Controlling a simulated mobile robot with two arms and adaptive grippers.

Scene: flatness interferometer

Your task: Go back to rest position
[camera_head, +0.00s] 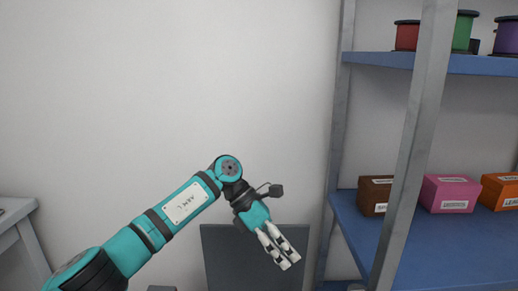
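My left gripper (284,257) is at the end of my teal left arm, which comes in from the lower left and bends down at the wrist. Its light-coloured fingers point down and to the right, close together, with a narrow dark gap between them. No object shows in them, but whether they are open or shut is hard to tell at this size. The gripper hangs in front of a dark grey panel (222,252) by the wall, apart from the shelf. My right gripper is outside the view.
A metal rack with blue shelves (437,240) stands at the right. It holds a brown box (374,196), a pink box (450,193) and an orange box (500,190), with spools (407,36) above. A grey table edge (16,212) shows at the left. The wall area between is clear.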

